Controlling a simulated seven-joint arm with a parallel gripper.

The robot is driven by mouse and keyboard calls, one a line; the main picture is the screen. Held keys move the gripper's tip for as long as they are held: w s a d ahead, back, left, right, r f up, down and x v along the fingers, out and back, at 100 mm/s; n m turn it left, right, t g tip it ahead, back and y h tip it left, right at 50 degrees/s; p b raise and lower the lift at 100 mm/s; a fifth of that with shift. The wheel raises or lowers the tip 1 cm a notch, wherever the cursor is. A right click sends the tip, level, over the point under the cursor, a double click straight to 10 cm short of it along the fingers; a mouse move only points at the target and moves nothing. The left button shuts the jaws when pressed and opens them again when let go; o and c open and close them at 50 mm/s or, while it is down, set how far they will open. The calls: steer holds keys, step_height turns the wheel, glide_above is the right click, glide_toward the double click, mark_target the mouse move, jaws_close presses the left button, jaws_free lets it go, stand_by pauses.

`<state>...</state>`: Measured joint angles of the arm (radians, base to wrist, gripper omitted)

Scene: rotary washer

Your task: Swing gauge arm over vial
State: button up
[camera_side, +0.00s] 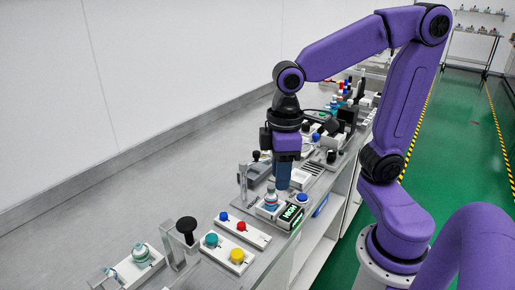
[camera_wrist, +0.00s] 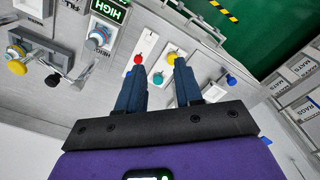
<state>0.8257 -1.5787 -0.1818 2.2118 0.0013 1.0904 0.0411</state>
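A small vial (camera_side: 270,197) with a reddish middle and pale blue top stands upright in a light holder beside a green HIGH display (camera_side: 290,214). In the wrist view, the vial (camera_wrist: 99,38) is left of my fingers, near the HIGH display (camera_wrist: 110,10). A clear upright post (camera_side: 243,181) stands behind the vial. I cannot tell for certain which part is the gauge arm. My gripper (camera_side: 284,186) points down just above and right of the vial in the side view. In the wrist view, my gripper's (camera_wrist: 160,66) fingers are apart with nothing held between them.
White button blocks with red and blue buttons (camera_side: 240,227) and teal and yellow buttons (camera_side: 224,248) are in front. A black-knobbed lever (camera_side: 186,230) and a round teal-topped piece (camera_side: 141,254) stand nearer the camera. Crowded stations line the narrow bench behind my gripper.

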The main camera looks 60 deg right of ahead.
steer(key=w+d+r+m, duration=0.2)
steer(key=w+m, duration=0.1)
steer(key=w, duration=0.2)
steer(key=w+d+r+m, duration=0.2)
steer(key=w+d+r, duration=0.1)
steer(key=w, duration=0.2)
step_height(320, 180, up, 5)
steer(key=m, duration=0.5)
glide_above(257, 152)
step_height(257, 152, down, 18)
steer(key=shift+w+r, duration=0.1)
steer(key=shift+r, duration=0.05)
jaws_close()
